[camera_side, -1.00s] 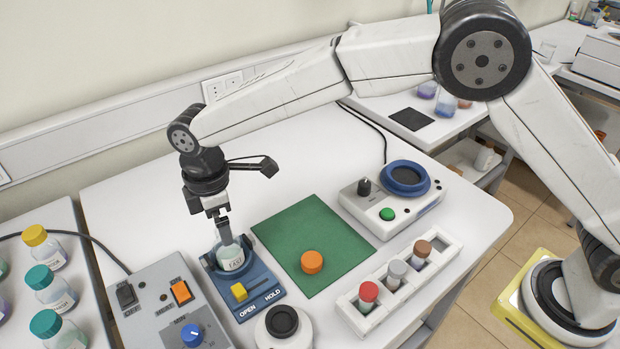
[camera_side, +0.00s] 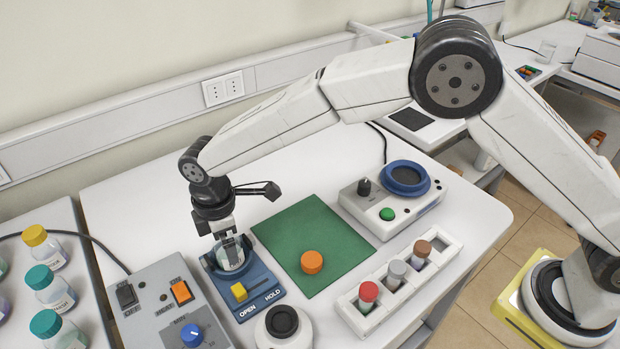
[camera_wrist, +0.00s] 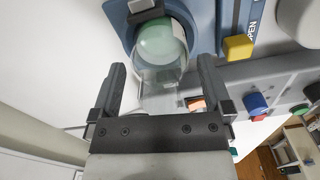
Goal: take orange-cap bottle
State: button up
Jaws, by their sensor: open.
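An open, uncapped clear bottle (camera_side: 233,263) with a white label stands in the blue holder (camera_side: 262,281) marked OPEN and HOLD. An orange cap (camera_side: 312,262) lies apart on the green mat (camera_side: 325,225). My gripper (camera_side: 231,247) is at the bottle's upper part, and its fingers hide some of it. In the wrist view my gripper (camera_wrist: 160,72) is open, with one finger on each side of the clear bottle (camera_wrist: 160,88). The pale green content shows in the bottle. A gap seems to remain beside the fingers.
A control box (camera_side: 165,300) with an orange switch and blue knob stands left of the holder. A white rack (camera_side: 400,285) with red, grey and brown caps is at right. A device with a blue ring (camera_side: 405,178) stands behind it. Several capped bottles are at far left.

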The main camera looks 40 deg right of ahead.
jog(key=c, duration=1.2)
jog(key=shift+r, duration=0.15)
jog(key=shift+r, duration=0.85)
jog(key=shift+s+d+r, duration=1.2)
jog(key=shift+s+r, duration=0.65)
jog(key=shift+s, duration=0.15)
jog(key=shift+s+d+r, duration=1.15)
jog(key=shift+s+r, duration=0.65)
jog(key=shift+s, duration=0.25)
jog(key=shift+s+d+r, duration=1.2)
jog(key=shift+s+r, duration=0.65)
jog(key=shift+s, duration=0.15)
